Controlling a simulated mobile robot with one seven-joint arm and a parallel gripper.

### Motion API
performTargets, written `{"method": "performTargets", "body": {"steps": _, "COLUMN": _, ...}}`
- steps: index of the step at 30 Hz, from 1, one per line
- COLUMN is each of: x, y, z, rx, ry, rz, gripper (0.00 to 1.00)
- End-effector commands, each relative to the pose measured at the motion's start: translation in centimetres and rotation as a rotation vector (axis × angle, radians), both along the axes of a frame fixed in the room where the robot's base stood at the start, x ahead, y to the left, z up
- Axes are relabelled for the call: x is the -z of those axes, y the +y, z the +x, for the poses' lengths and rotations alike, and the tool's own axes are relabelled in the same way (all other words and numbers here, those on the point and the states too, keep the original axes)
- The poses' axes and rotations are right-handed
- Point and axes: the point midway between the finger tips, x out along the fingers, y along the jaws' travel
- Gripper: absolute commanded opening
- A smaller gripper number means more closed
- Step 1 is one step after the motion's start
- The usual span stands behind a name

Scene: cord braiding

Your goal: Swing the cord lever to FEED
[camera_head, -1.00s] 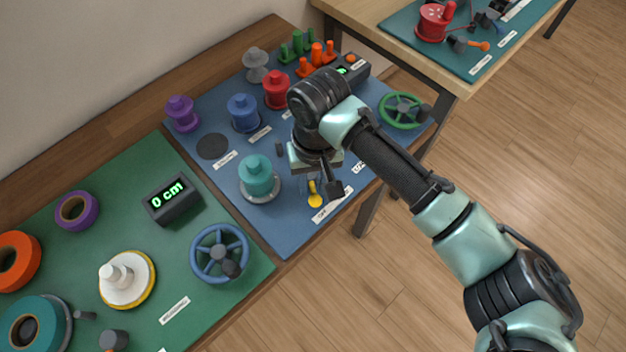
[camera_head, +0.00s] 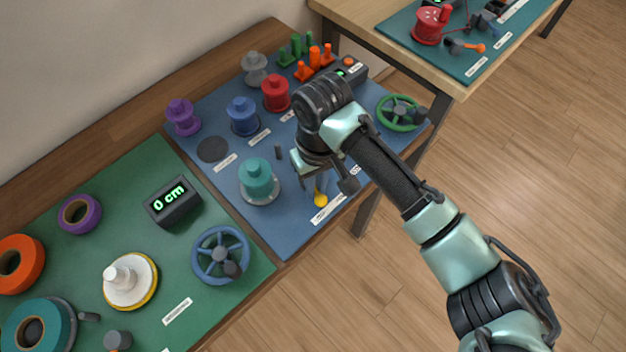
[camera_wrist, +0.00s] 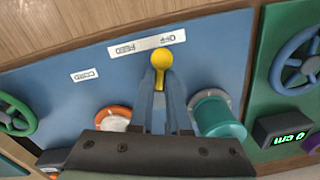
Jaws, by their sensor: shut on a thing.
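The cord lever has a yellow knob (camera_head: 320,200), seen just below my gripper near the front edge of the blue board. In the wrist view the knob (camera_wrist: 162,60) sticks out past my fingertips. My gripper (camera_wrist: 161,84) is shut on the lever below its knob. The OFF/FEED label (camera_wrist: 146,45) lies just beyond the knob and reads upside down there. The knob stands nearer the OFF word than the FEED word. In the head view my gripper (camera_head: 318,180) hides part of the lever and its base.
A teal spool (camera_head: 257,180) stands close left of my gripper. Blue and red spools stand further back. An orange-rimmed round part (camera_wrist: 113,118) shows beside my fingers in the wrist view.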

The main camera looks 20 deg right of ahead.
Motion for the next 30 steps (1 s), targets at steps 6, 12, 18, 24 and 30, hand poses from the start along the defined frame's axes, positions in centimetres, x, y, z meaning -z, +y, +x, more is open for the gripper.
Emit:
{"method": "performTargets", "body": {"steps": 6, "x": -0.2, "y": -0.6, "z": 0.1, "rx": -0.199, "ry": 0.0, "rz": 0.002, "gripper": 0.0}}
{"method": "performTargets", "body": {"steps": 12, "x": -0.2, "y": -1.2, "z": 0.4, "rx": -0.39, "ry": -0.001, "rz": 0.002, "gripper": 0.0}}
{"method": "performTargets", "body": {"steps": 18, "x": -0.2, "y": -1.6, "z": 0.7, "rx": -0.569, "ry": -0.001, "rz": 0.001, "gripper": 0.0}}
{"method": "performTargets", "body": {"steps": 24, "x": -0.2, "y": -2.0, "z": 1.0, "rx": -0.716, "ry": -0.002, "rz": 0.001, "gripper": 0.0}}
{"method": "performTargets", "body": {"steps": 30, "x": -0.1, "y": -2.2, "z": 1.2, "rx": -0.817, "ry": -0.003, "rz": 0.0, "gripper": 0.0}}
